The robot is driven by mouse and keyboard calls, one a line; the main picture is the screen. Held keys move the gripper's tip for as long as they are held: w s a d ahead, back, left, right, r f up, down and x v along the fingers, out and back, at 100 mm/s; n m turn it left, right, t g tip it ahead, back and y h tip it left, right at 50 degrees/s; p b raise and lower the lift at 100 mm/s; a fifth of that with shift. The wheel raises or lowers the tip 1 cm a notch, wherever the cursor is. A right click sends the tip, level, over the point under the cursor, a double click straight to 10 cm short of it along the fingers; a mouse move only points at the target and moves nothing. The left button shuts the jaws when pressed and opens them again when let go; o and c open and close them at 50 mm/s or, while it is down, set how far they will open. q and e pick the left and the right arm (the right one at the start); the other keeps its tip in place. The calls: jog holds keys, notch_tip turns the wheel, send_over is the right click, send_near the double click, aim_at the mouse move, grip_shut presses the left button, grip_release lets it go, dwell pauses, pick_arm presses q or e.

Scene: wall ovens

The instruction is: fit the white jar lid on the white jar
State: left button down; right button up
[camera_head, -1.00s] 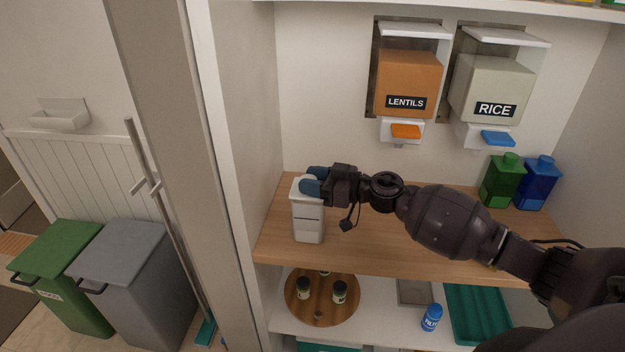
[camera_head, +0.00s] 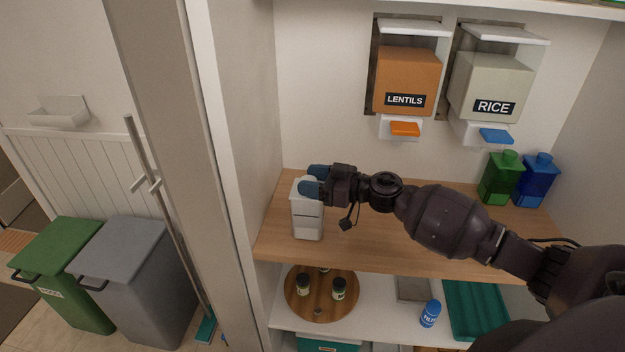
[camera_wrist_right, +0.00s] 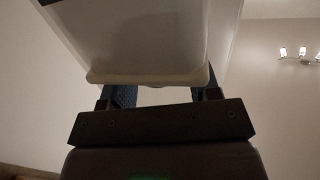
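The white jar (camera_head: 308,228) stands upright on the wooden shelf, near its left end. The white jar lid (camera_head: 300,190) is at the top of the jar, partly hidden by my fingers. Whether it is fully seated I cannot tell. My right gripper (camera_head: 314,181) reaches in from the right, with blue fingertips on both sides of the lid's upper part. In the right wrist view the pale lid (camera_wrist_right: 145,77) fills the space in front of the fingers (camera_wrist_right: 163,96), which look closed on it. My left gripper is not in view.
The wooden shelf (camera_head: 390,240) is clear beneath my arm. Green (camera_head: 499,180) and blue (camera_head: 535,182) containers stand at its right. Lentils (camera_head: 407,80) and rice (camera_head: 490,85) dispensers hang above. A cabinet side wall (camera_head: 235,150) is close on the left.

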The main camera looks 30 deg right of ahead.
jog(key=shift+o, duration=1.2)
jog(key=shift+s+d, duration=0.1)
jog(key=v, duration=1)
jog(key=shift+s+d, duration=0.2)
